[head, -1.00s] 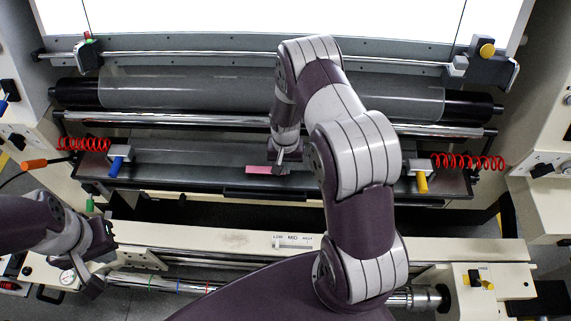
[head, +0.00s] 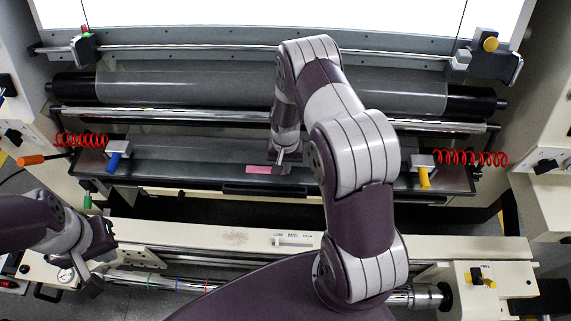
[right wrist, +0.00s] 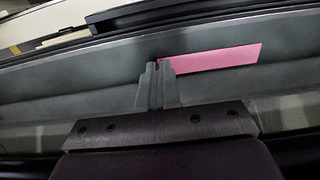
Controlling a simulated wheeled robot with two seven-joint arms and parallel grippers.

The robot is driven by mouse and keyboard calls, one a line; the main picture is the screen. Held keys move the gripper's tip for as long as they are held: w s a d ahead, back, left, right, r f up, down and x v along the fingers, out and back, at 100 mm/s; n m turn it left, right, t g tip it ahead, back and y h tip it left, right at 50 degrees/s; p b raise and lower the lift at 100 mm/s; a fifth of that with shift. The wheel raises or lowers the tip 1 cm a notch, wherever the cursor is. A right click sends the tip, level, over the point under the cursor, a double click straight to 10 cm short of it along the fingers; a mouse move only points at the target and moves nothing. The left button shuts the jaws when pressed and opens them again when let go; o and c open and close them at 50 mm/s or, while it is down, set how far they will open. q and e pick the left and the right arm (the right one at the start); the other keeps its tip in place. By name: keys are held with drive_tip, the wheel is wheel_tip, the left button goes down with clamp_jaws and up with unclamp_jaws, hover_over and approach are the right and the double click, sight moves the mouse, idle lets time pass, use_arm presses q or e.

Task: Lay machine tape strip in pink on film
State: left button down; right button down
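The pink machine tape strip (head: 258,169) lies along the front part of the grey film bed (head: 190,150), below the chrome roller. It also shows in the right wrist view (right wrist: 215,59), stretching right from the fingertips. My right gripper (head: 279,160) is at the strip's right end in the head view. In the right wrist view its fingers (right wrist: 158,70) are close together with the strip's end between them. Whether the strip touches the surface all along is hard to tell. My left gripper (head: 92,288) hangs at the lower left, away from the strip; its finger opening is unclear.
A grey film-wrapped roller (head: 200,90) and a chrome roller (head: 180,114) run behind the bed. Red coiled hoses (head: 80,140) flank it, with a blue handle (head: 113,162) and a yellow handle (head: 424,178). A cream rail (head: 215,237) crosses in front.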

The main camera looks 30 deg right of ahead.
drive_tip(key=c, duration=1.3)
unclamp_jaws()
wheel_tip(320, 180, up, 13)
drive_tip(key=b, duration=0.2)
drive_tip(key=shift+f+b, duration=0.15)
drive_tip(key=shift+b, duration=0.2)
drive_tip(key=s+a+r+n, duration=0.2)
drive_tip(key=s, duration=0.2)
drive_tip(key=s+a+r+n+t, duration=0.1)
drive_tip(key=s+a+r+n, duration=0.1)
drive_tip(key=s+a, duration=0.1)
drive_tip(key=s+a+r+n, duration=0.2)
drive_tip(key=s+a, duration=0.1)
drive_tip(key=s, duration=0.3)
drive_tip(key=shift+s+n+b, duration=0.1)
drive_tip(key=shift+n+b, duration=0.2)
drive_tip(key=shift+b, duration=0.1)
